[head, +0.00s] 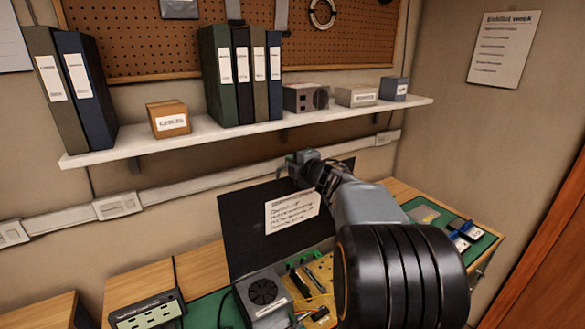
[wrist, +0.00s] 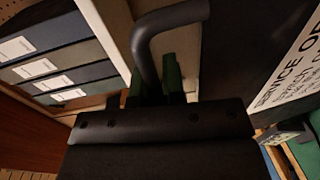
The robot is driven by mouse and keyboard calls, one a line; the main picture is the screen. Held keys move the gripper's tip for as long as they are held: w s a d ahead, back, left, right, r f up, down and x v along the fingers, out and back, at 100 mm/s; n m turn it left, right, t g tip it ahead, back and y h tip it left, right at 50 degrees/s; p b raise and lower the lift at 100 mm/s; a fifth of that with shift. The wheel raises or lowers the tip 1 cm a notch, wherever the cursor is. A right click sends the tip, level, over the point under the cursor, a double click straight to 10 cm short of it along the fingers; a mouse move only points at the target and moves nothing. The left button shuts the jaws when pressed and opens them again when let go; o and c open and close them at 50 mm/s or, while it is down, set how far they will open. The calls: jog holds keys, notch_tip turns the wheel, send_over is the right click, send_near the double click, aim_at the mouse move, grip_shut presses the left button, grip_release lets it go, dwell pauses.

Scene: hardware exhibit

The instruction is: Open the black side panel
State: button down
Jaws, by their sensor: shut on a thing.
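The black side panel (head: 250,222) stands raised at the back of the computer case, with the case's inside exposed in front of it. A white printed label (head: 292,212) shows on its face. My gripper (head: 303,158) is at the panel's upper edge, and my arm covers part of the panel's right side. In the wrist view, the panel (wrist: 245,65) lies beyond my gripper (wrist: 168,82), which is shut on the black curved handle (wrist: 172,18). The exact finger contact is dark and hard to see.
The open case holds a power supply with a fan (head: 263,292) and a yellow board (head: 318,280). A white shelf (head: 215,137) with binders and small boxes runs just above my gripper.

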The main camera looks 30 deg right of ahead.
jog(key=c, duration=1.5)
grip_release()
jog(key=s, duration=0.4)
jog(key=s+r, duration=0.1)
jog(key=s, duration=0.4)
jog(key=s+b, duration=0.1)
jog(key=s, duration=0.3)
jog(key=shift+s+d+r, duration=0.2)
jog(key=shift+s+r, duration=0.1)
jog(key=shift+s, duration=0.05)
